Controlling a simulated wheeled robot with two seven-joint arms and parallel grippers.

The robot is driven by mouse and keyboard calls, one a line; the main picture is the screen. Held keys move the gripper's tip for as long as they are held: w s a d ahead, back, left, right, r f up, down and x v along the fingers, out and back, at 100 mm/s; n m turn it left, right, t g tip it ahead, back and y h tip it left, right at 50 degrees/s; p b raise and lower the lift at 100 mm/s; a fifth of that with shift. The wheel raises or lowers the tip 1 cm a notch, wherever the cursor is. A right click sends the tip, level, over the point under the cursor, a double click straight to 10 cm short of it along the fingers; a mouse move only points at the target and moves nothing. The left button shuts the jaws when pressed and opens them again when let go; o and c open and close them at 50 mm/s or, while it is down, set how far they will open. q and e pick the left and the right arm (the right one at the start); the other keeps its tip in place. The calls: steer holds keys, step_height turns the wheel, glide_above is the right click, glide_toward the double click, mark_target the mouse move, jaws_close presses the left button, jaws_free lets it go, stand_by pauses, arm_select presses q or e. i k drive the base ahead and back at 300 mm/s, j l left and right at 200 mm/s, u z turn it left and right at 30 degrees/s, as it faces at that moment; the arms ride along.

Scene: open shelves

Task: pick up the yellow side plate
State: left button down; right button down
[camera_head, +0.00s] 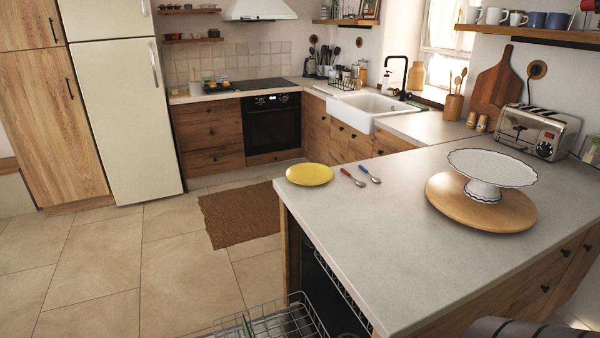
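The yellow side plate (309,174) lies flat on the grey countertop (390,240), at its far left corner, close to the edge. It looks empty, and nothing covers it. Two spoons, one with a red handle (352,177) and one with a blue handle (369,173), lie just to the right of the plate. Neither of my grippers is in view.
A white cake stand (490,168) stands on a round wooden board (455,199) at the right of the counter. A toaster (536,130) is behind it. A wire dishwasher rack (275,324) sticks out below the counter's left side. The counter's middle is clear.

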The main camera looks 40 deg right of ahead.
mark_target(308, 174)
steer(key=i+j+u, duration=0.1)
steer(key=j, duration=0.25)
steer(key=i+j, duration=0.1)
steer(key=j, duration=0.25)
steer(key=j+u, duration=0.15)
steer(key=j, duration=0.2)
steer(key=i+j+u, duration=0.1)
steer(key=i+j+z, duration=0.45)
steer(key=i+j, duration=0.8)
steer(key=i, duration=0.15)
steer(key=i+z, duration=0.2)
steer(key=i, duration=0.7)
steer(key=i+z, duration=0.25)
steer(key=i, duration=0.7)
steer(key=i+z, duration=0.95)
steer(key=i+j+z, duration=0.2)
steer(key=z, duration=0.25)
steer(key=i+j, duration=0.05)
steer(key=i, duration=0.05)
